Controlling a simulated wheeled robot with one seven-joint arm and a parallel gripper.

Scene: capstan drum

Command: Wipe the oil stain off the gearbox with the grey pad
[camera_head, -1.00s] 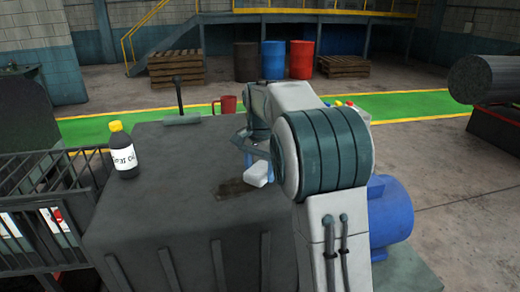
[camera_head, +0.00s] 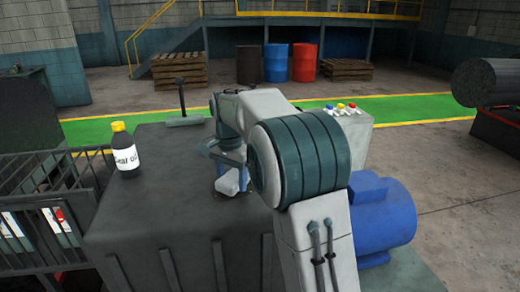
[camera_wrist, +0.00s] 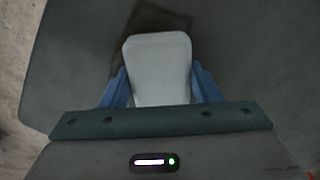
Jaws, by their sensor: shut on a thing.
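The grey pad (camera_head: 228,184) is a pale rounded block. It also fills the middle of the wrist view (camera_wrist: 158,68). My gripper (camera_wrist: 160,84) is shut on it, one blue finger on each side. In the head view my gripper (camera_head: 229,180) is low over the gearbox top. The gearbox (camera_head: 150,220) is a large dark grey box. The oil stain (camera_wrist: 152,20) shows as a faint dark patch beyond the pad's far end in the wrist view. In the head view the pad and my arm hide its place. I cannot tell whether the pad touches the gearbox.
A gear oil bottle (camera_head: 124,150) with a yellow cap stands on the gearbox's left side. A lever (camera_head: 182,104) rises at its back edge. A blue motor (camera_head: 382,216) and a box with coloured buttons (camera_head: 345,112) are on the right.

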